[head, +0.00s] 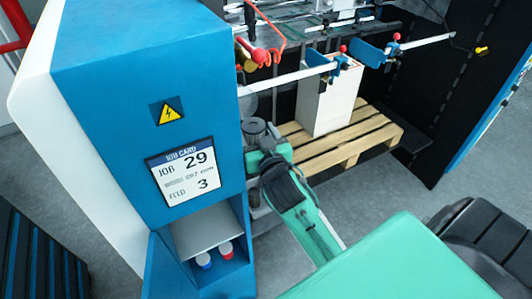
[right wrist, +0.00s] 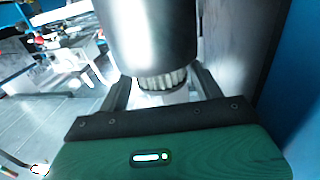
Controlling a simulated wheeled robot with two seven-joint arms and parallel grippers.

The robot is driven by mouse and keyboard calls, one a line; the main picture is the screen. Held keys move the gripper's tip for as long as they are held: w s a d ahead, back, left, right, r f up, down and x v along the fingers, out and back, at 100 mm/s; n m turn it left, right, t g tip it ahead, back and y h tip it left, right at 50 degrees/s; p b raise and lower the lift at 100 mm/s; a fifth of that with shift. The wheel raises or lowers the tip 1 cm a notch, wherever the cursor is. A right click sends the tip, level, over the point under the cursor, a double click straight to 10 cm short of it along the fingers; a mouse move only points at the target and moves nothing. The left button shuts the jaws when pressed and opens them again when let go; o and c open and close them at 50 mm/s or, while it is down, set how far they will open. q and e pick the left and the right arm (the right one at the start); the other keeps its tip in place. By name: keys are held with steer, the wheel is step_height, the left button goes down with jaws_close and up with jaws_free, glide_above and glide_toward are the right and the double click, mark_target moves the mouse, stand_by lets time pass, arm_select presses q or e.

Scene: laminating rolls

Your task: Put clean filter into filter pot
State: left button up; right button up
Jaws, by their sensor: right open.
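The filter pot (right wrist: 150,35) is a grey metal cylinder, large at the top of the right wrist view. A pale pleated filter (right wrist: 163,79) shows at the pot's end, its ribbed side partly visible; the rest is hidden by the pot. My right gripper (right wrist: 163,88) is open, with one finger on each side of the filter; I cannot tell whether they touch it. In the head view, my right gripper (head: 268,148) is beside the blue cabinet, at a dark grey cylindrical fitting (head: 256,128). My left gripper is not in view.
The blue cabinet (head: 130,95) with a job card (head: 183,172) stands close on the left. Its lower niche holds a blue-capped bottle (head: 204,261) and a red-capped one (head: 226,251). A wooden pallet (head: 362,140) bears a white stack (head: 327,97). Grey floor (head: 390,190) is clear.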

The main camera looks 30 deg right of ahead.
steer(key=b+v, duration=0.2)
steer(key=v, duration=0.6)
steer(key=shift+r, duration=0.25)
